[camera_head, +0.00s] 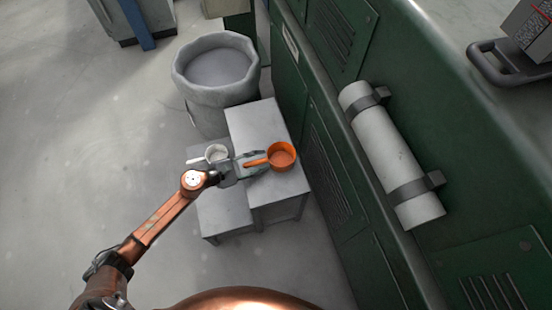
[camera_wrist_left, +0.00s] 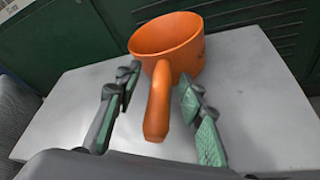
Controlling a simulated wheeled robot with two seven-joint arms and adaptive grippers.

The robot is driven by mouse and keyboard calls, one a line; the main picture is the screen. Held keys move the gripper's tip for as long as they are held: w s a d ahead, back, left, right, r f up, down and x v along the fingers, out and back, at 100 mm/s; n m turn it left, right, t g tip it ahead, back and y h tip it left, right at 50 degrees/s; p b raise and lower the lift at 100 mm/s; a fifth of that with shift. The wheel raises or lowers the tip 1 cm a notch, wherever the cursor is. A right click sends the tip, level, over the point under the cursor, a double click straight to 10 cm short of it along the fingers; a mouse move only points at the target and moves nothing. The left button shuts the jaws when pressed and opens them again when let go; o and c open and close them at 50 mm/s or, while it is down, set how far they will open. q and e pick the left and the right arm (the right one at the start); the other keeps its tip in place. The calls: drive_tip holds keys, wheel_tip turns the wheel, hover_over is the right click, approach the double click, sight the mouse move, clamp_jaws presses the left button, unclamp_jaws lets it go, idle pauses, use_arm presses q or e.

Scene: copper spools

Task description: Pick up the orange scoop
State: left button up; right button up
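The orange scoop (camera_head: 282,156) stands upright on the higher grey step (camera_head: 252,118) beside the green cabinet. Its handle points left, toward my left gripper (camera_head: 252,162). In the left wrist view the scoop (camera_wrist_left: 168,45) has its bowl beyond the fingers, and its handle comes back between them. My left gripper (camera_wrist_left: 153,125) is open, with one finger on each side of the handle and gaps on both sides. My right gripper is not in view.
A large grey bin (camera_head: 216,75) stands behind the steps. The green cabinet (camera_head: 335,165), with a strapped grey cylinder (camera_head: 390,152), bounds the right. Open floor lies left.

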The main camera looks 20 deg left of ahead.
use_arm(q)
drive_tip(key=shift+c, duration=0.6)
clamp_jaws()
